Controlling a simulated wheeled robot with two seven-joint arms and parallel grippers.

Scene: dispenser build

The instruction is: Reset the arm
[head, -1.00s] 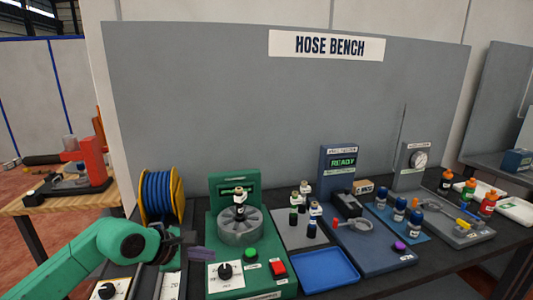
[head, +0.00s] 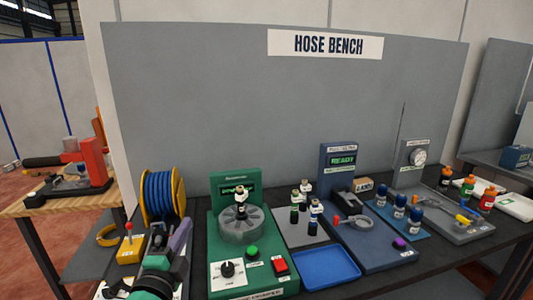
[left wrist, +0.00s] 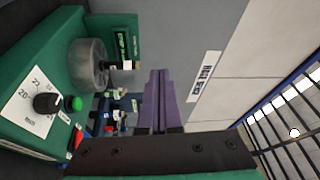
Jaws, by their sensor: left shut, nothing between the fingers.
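My left gripper (head: 181,238) shows at the lower left of the head view, in front of the blue hose reel and left of the green machine. Its purple fingers (left wrist: 161,100) also show in the left wrist view, shut together with nothing between them. The green machine (head: 226,285) has a grey round turntable (head: 241,228) with a fitting standing on it, a black knob (head: 227,269), a green button and a red switch (head: 279,267). The machine also shows in the left wrist view (left wrist: 45,60). My right gripper is in neither view.
The blue hose reel (head: 159,192) with yellow rims stands behind my left arm. A blue tray (head: 325,283) lies right of the green machine and looks empty. Several small bottles and two blue-grey stations stand farther right. A yellow box (head: 128,250) with a red-topped lever is at left.

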